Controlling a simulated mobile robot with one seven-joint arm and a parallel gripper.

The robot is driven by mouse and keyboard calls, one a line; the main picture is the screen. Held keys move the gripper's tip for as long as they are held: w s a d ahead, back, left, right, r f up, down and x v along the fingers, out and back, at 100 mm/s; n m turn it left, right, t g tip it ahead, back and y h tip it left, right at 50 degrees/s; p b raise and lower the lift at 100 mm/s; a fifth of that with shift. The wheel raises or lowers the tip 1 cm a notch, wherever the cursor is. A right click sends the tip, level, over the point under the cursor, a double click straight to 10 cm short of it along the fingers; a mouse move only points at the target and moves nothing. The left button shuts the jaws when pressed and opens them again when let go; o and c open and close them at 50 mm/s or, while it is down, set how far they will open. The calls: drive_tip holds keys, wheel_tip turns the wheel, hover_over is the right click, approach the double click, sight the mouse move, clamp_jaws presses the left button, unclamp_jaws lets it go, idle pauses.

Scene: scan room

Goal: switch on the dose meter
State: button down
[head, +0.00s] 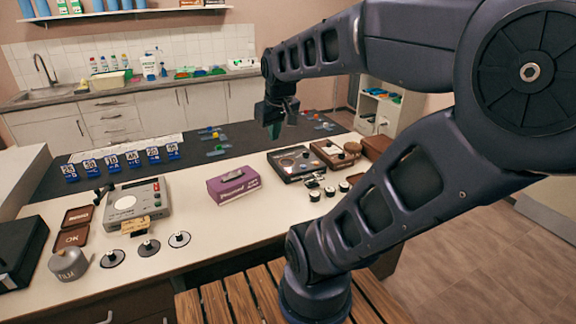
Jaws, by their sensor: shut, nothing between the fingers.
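A grey device (154,193) with a round white disc, small controls and a black part at its left end stands on the near left of the table; it may be the dose meter, but I cannot read a label naming it. A dark flat case (284,172) with dials or small parts on top lies right of the middle; I cannot tell whether it is the meter. My gripper (273,128) is shut and empty, pointing down above the dark mat at the back of the table. It is apart from both devices. Any power switch is too small to make out.
A purple box (222,193) stands mid-table, with brown boxes (328,148) at right. Numbered blue stands (111,162) line the dark mat (190,151). Black-knobbed discs (148,248), a film tin (68,262) and a black case (20,250) are in front. Bare tabletop lies around the purple box.

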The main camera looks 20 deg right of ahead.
drive_tip(key=w+d+f+n, duration=0.1)
drive_tip(key=w+d+n, duration=0.25)
drive_tip(key=w, duration=0.45)
drive_tip(key=n+g, duration=0.3)
drive_tip(key=n, duration=0.9)
hover_over(288, 168)
drive_tip(key=s, duration=0.3)
wheel_tip(288, 168, down, 16)
drive_tip(key=shift+w+f, duration=0.25)
drive_tip(key=shift+a, duration=0.1)
drive_tip(key=f, duration=0.4)
drive_tip(key=w+f, duration=0.1)
drive_tip(key=f, duration=0.4)
drive_tip(key=w+f, duration=0.1)
drive_tip(key=f, duration=0.3)
drive_tip(key=shift+f, duration=0.4)
